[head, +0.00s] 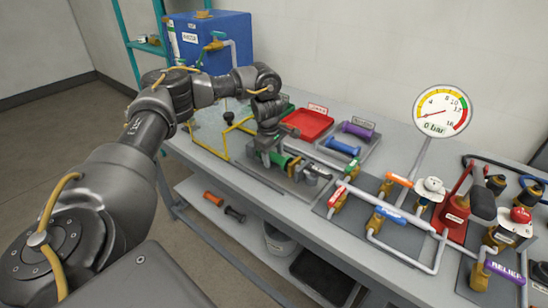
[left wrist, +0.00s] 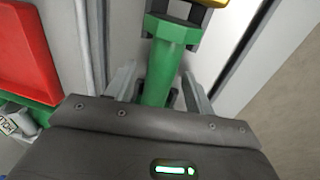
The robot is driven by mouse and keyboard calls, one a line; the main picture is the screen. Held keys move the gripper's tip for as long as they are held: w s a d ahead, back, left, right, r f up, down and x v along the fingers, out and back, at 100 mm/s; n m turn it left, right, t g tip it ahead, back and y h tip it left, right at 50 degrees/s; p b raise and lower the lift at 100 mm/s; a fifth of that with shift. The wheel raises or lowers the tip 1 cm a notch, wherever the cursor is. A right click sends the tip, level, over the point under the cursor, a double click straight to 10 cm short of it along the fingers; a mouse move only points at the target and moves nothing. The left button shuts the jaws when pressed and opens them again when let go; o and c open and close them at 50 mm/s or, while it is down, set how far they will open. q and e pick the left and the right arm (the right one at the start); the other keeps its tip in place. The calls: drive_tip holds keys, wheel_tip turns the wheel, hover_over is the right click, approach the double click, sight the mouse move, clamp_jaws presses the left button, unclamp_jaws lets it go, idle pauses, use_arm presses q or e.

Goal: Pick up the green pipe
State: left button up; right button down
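The green pipe (head: 281,160) lies in a grey fixture (head: 262,157) on the bench, with a brass-coloured part at its right end. My left gripper (head: 275,145) is down over the pipe and hides part of it. In the left wrist view, the green pipe (left wrist: 158,72) with its wider hexagonal collar runs between the two fingers of my left gripper (left wrist: 160,88). The fingers stand apart on either side, with a visible gap at the left finger. My right gripper is not in view.
A red tray (head: 306,125) and a tray with blue and purple pipes (head: 342,147) lie behind. A yellow frame (head: 225,138) stands to the left. White piping with valves and a gauge (head: 443,111) fill the right side. The bench's front edge is close.

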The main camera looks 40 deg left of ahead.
use_arm(q)
clamp_jaws()
drive_tip(key=shift+r, duration=0.15)
